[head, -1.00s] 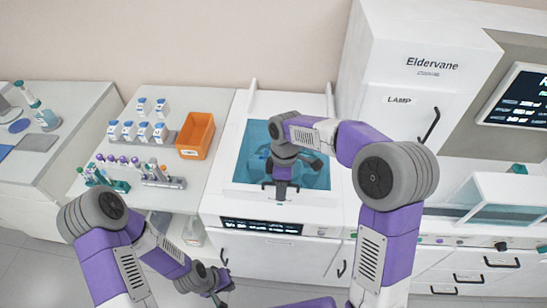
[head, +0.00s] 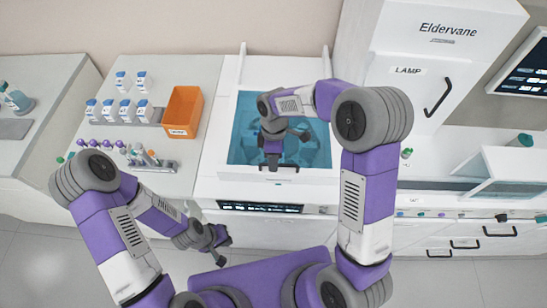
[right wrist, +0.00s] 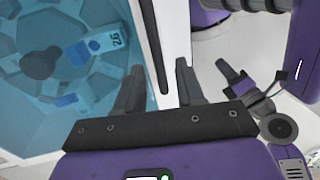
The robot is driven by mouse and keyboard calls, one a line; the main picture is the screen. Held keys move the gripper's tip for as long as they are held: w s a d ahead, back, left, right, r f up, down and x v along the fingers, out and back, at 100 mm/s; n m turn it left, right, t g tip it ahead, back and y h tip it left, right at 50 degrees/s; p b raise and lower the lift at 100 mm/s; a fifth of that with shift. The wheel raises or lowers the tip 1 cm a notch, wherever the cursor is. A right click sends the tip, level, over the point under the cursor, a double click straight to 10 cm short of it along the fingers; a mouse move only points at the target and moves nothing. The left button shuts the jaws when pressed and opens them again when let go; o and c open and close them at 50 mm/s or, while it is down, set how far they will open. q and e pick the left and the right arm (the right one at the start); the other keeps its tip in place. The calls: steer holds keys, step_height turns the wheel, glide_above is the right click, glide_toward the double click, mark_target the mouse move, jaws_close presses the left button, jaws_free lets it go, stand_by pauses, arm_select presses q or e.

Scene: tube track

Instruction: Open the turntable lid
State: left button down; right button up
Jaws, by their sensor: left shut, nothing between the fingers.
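The turntable lid (head: 243,148) is a blue see-through panel in a white frame on top of the white machine, and it lies closed. It also shows at the left of the right wrist view (right wrist: 60,75). My right gripper (head: 275,168) is over the lid's front edge. In the right wrist view its fingers (right wrist: 159,68) are apart, with the dark bar handle (right wrist: 150,35) showing between them. I cannot tell whether they touch it. My left gripper (head: 219,240) is shut and empty, low in front of the machine.
An orange bin (head: 183,110) and several blue-capped bottles stand on the counter to the left. A tube rack (head: 150,163) lies in front of them. A tall white cabinet (head: 440,60) stands close on the right. The floor in front of the machine is partly free.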

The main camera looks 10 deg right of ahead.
jaws_close()
steer(key=shift+w, duration=0.1)
stand_by(0.4)
